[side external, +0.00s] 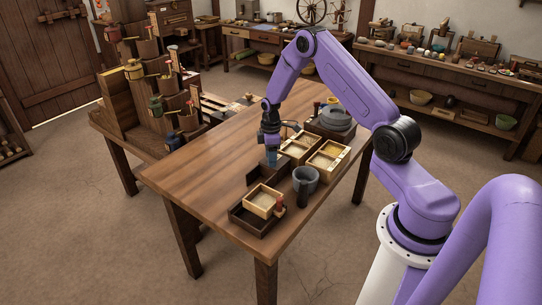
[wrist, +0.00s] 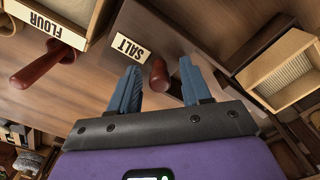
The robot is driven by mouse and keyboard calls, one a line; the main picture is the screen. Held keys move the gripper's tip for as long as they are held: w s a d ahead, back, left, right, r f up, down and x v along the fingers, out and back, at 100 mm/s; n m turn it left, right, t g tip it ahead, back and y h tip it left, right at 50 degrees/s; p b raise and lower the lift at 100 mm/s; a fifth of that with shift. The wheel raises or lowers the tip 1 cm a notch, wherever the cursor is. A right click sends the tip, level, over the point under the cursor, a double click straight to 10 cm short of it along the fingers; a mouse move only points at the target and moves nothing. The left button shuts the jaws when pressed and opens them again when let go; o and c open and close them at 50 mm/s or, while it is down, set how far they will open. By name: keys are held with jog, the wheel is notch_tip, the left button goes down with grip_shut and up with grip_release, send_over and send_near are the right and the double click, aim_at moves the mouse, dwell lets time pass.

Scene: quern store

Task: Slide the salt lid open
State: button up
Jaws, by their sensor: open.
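The salt box is a dark wooden box with a "SALT" label (wrist: 130,47) in the wrist view. A rounded red-brown knob (wrist: 158,77) shows beside the label, on the dark wood. My gripper (wrist: 160,64) is open, with one blue finger on each side of the knob in the picture. I cannot tell whether either finger touches it. In the side view my gripper (side external: 271,157) points down over a dark box (side external: 259,176) on the table. The knob and label cannot be made out there.
A "FLOUR" label (wrist: 50,27) and a red handle (wrist: 36,70) lie left in the wrist view. On the table (side external: 203,172) are a dark tray (side external: 248,222), a grey mug (side external: 305,181) and pale boxes (side external: 327,161). The table's left part is clear.

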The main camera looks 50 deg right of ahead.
grip_shut()
jog(key=a, duration=0.7)
jog(key=shift+a, duration=0.1)
grip_release()
notch_tip(320, 180, up, 18)
jog(key=shift+f, duration=0.25)
